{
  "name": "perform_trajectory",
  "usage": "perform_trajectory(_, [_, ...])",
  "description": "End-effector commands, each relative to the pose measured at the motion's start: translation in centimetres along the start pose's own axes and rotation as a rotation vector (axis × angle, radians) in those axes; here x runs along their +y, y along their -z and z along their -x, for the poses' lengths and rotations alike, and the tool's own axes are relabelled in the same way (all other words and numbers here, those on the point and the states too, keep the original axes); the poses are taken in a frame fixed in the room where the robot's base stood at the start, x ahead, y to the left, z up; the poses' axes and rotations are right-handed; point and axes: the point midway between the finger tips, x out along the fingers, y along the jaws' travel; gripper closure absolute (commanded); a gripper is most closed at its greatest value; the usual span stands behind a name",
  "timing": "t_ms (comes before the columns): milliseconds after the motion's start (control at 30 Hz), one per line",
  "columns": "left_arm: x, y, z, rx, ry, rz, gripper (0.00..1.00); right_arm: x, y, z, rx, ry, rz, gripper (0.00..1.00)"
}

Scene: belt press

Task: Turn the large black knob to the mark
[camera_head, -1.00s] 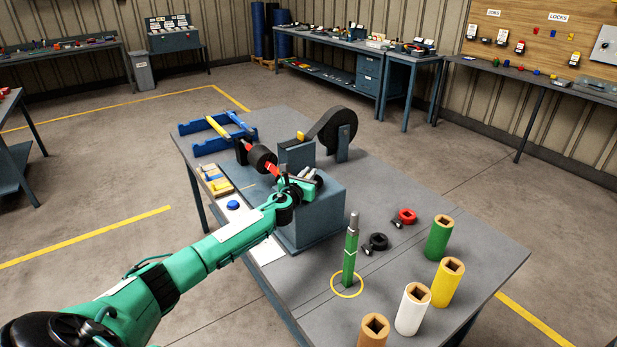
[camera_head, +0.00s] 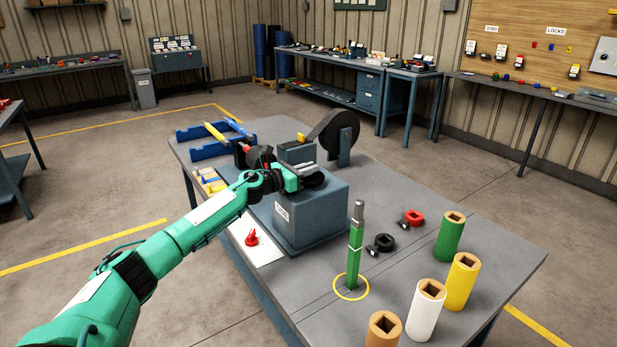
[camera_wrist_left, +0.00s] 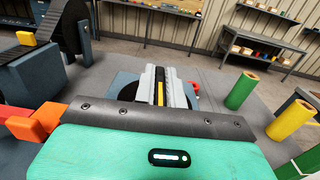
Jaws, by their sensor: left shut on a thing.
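The large black knob (camera_head: 314,180) sits on top of the blue-grey press box (camera_head: 330,203). It also shows in the left wrist view as a dark disc (camera_wrist_left: 128,92) with a black bar carrying a yellow line (camera_wrist_left: 160,92). My left gripper (camera_head: 304,176) is above the knob, its pale fingers (camera_wrist_left: 160,85) shut on that bar. The fingers and wrist hide part of the knob, and I cannot make out the mark. My right gripper is not in view.
A black belt wheel (camera_head: 338,132) stands behind the box. Several cylinders, including a white one (camera_head: 425,310), stand at the right front. A red knob (camera_head: 251,239) is left of the box.

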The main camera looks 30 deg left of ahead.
Motion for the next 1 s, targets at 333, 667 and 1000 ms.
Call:
perform_trajectory(333, [0.04,-0.13,0.00,-0.001,0.018,0.000,1.00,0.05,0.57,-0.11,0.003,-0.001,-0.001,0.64])
perform_trajectory(667, [0.04,-0.13,0.00,-0.001,0.017,0.000,0.66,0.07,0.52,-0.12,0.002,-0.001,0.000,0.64])
perform_trajectory(1000, [0.08,0.01,0.09,0.000,0.018,-0.001,0.66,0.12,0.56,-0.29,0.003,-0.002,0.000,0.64])
